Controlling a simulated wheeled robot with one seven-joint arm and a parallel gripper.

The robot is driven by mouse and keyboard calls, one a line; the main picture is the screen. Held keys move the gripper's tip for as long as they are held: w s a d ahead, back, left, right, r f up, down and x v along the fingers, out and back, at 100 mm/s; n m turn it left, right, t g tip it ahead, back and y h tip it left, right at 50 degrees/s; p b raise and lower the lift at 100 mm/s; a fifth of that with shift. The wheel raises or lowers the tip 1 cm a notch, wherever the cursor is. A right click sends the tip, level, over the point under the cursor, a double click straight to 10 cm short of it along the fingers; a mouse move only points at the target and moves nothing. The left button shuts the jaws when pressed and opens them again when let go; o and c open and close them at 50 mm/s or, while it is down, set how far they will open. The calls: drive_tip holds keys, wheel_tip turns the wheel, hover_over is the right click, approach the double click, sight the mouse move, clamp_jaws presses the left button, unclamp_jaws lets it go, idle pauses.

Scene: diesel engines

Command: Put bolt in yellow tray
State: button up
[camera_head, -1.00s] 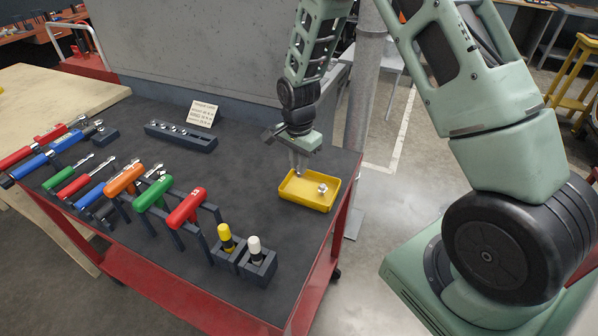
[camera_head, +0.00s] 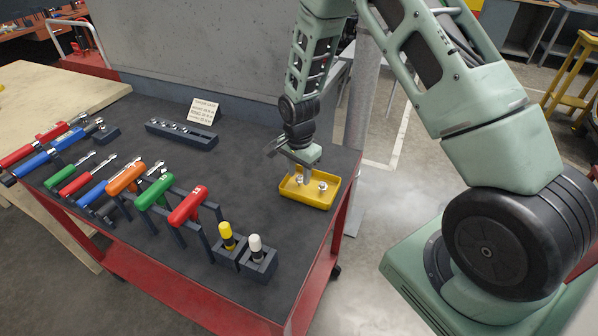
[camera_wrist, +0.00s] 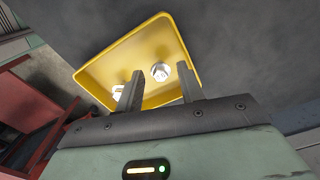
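The yellow tray (camera_head: 318,201) sits near the right edge of the dark table top; it fills the upper middle of the wrist view (camera_wrist: 115,60). Two silver bolts lie in it: one bolt (camera_head: 322,186) towards its right, another bolt (camera_head: 299,180) towards its left, by my fingers. In the wrist view one bolt (camera_wrist: 160,72) shows in the gap between the fingertips, and the other bolt (camera_wrist: 117,92) is partly hidden by the left finger. My gripper (camera_head: 305,176) points down over the tray. Its fingers are apart, with nothing seen gripped.
A dark bolt rack (camera_head: 181,134) with several bolts stands at the back, by a label card (camera_head: 202,110). Screwdrivers and T-handled tools (camera_head: 155,190) in stands fill the left and front. The middle of the table is clear.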

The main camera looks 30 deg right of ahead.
sight(299, 177)
drive_tip(key=shift+r, duration=0.1)
wheel_tip(299, 177, up, 12)
drive_tip(key=b, duration=0.3)
drive_tip(key=s+a+r+n, duration=0.3)
drive_tip(key=s+a+n, duration=0.2)
drive_tip(key=a, duration=0.2)
drive_tip(key=s+a+r+n, duration=0.3)
drive_tip(key=s+a+n, duration=0.15)
drive_tip(key=a, duration=0.25)
drive_tip(key=s+a+r+n, duration=0.1)
drive_tip(key=s+a+n, duration=0.1)
drive_tip(key=s+n, duration=0.4)
drive_tip(key=s+a+r+n, duration=0.1)
drive_tip(key=s+a+n, duration=0.2)
drive_tip(key=s+n, duration=0.4)
drive_tip(key=s, duration=0.6)
drive_tip(key=shift+a+r+y, duration=0.15)
drive_tip(key=shift+r+y, duration=0.1)
drive_tip(key=shift+y, duration=0.05)
